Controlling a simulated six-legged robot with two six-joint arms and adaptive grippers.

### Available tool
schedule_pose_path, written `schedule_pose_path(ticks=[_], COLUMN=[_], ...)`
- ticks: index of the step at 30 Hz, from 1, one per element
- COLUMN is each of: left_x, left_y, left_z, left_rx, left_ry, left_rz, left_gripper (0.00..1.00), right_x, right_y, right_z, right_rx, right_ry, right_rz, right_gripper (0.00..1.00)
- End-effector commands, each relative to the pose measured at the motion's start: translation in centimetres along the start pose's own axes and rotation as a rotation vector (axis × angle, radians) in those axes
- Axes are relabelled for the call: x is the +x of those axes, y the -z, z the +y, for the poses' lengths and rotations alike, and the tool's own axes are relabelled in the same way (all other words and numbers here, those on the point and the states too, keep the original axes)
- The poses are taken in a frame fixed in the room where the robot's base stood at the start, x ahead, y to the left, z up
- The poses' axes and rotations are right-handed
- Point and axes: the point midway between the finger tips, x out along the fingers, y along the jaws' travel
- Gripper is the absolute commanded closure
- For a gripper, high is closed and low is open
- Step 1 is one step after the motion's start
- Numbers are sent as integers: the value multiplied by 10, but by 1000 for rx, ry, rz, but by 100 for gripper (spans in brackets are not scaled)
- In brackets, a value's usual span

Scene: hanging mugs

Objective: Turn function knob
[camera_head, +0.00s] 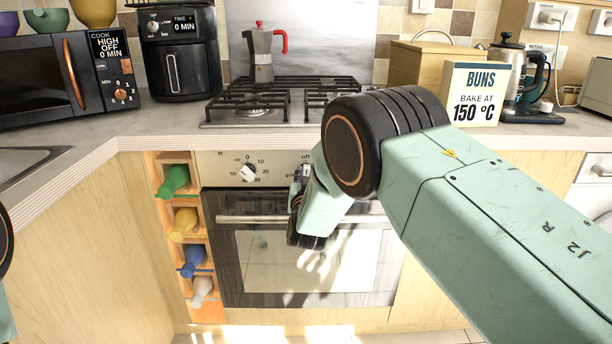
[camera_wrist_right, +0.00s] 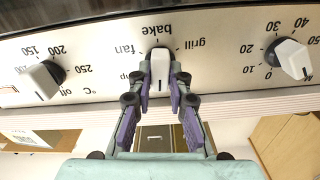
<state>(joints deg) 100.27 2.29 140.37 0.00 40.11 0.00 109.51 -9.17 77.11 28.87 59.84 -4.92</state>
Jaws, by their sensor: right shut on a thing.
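The function knob (camera_wrist_right: 160,66) has a white bar handle and sits in the middle of the oven panel, which appears upside down in the right wrist view. The labels "bake", "fan" and "grill" surround it; one more label is partly hidden by my gripper. My right gripper (camera_wrist_right: 160,82) is shut on the knob, with a finger on each side of the bar. The bar stands upright in that view; I cannot tell which label it marks. In the head view, my right arm hides most of the knob and gripper in front of the oven (camera_head: 222,250). My left gripper is out of view.
The temperature knob (camera_wrist_right: 42,80) and timer knob (camera_wrist_right: 292,58) flank the function knob. The oven handle (camera_head: 245,219) runs below the panel. A sign (camera_head: 476,95) reading "BUNS BAKE AT 150 °C" stands on the counter. A bottle rack (camera_head: 208,312) is left of the oven.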

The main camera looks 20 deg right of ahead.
Motion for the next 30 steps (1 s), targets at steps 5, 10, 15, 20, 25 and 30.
schedule_pose_path(ticks=[5, 10, 15, 20, 25, 30], left_x=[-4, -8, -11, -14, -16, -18], left_y=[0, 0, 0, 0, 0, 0], left_z=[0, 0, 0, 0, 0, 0], left_rx=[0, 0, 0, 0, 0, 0], left_ry=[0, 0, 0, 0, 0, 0], left_rz=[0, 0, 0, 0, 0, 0], left_gripper=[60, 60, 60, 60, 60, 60], right_x=[0, 0, 0, 0, 0, 0], right_y=[0, 0, 0, -1, -1, -1], right_z=[1, 1, 2, 2, 2, 2], right_rx=[145, 307, 468, 620, 781, 943], right_ry=[-1, -1, 0, 0, 0, 0], right_rz=[-2, -2, -2, -2, -2, -2], right_gripper=[100, 100, 100, 100, 100, 100])
